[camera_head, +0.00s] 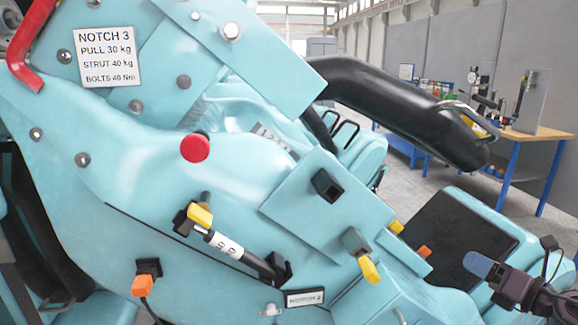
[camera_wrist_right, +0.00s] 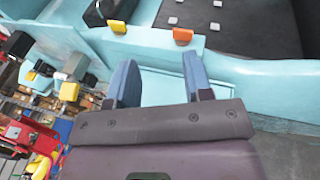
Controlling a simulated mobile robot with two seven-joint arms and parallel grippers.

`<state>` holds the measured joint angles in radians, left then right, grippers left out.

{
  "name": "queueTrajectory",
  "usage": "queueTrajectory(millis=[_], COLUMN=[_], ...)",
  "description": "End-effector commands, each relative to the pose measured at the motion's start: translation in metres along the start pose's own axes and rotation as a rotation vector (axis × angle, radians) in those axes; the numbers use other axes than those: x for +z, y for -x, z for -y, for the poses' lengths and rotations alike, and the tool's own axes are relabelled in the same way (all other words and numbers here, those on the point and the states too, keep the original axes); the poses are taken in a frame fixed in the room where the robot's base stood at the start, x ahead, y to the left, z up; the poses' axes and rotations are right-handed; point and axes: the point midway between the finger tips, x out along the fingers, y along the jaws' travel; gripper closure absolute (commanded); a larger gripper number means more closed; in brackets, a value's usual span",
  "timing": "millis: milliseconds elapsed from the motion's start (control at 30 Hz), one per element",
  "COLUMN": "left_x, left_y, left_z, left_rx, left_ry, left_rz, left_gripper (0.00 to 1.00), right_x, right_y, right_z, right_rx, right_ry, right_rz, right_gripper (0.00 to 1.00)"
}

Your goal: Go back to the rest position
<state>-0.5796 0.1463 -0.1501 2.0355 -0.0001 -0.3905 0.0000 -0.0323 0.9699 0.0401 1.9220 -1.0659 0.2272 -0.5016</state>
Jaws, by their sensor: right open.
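My right gripper (camera_head: 478,264) shows at the lower right in the head view, its blue fingertips pointing left over the light-blue coaster car (camera_head: 110,165). In the right wrist view the two blue fingers (camera_wrist_right: 160,80) stand apart with nothing between them, so it is open and empty. Beyond them are a black padded floor panel (camera_head: 455,240), a yellow tab and an orange tab (camera_wrist_right: 183,36) on the car's edge. I see no contact between the fingers and the car. My left gripper is not in view.
A raised black padded restraint (camera_head: 400,105) reaches across the upper right. A gauge strut (camera_head: 236,250) with a yellow end and a red button (camera_head: 195,148) are on the car's side. A workbench (camera_head: 535,135) with tools stands behind. In the wrist view, bins (camera_wrist_right: 30,135) show at left.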

Motion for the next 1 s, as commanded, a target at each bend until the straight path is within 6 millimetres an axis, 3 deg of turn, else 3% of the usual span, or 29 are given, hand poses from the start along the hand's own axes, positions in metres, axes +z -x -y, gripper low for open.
queueTrajectory(millis=[33, 400, 567, 700, 833, 1000], left_x=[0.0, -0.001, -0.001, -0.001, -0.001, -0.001], left_y=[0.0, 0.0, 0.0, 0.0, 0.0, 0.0], left_z=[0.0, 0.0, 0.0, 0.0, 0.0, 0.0], left_rx=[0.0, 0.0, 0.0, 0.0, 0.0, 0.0], left_ry=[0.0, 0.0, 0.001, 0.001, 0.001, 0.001], left_rz=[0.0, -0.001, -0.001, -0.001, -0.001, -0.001], left_gripper=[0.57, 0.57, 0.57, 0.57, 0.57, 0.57], right_x=[-0.026, -0.193, -0.27, -0.329, -0.365, -0.385], right_y=[0.008, 0.075, 0.108, 0.131, 0.144, 0.15], right_z=[0.006, 0.03, 0.021, 0.003, -0.015, -0.028], right_rx=[-0.018, -0.245, -0.379, -0.491, -0.564, -0.607], right_ry=[-0.158, -1.265, -1.726, -2.079, -2.307, -2.438], right_rz=[0.032, 0.328, 0.485, 0.622, 0.715, 0.769], right_gripper=[0.54, 0.54, 0.54, 0.54, 0.54, 0.54])
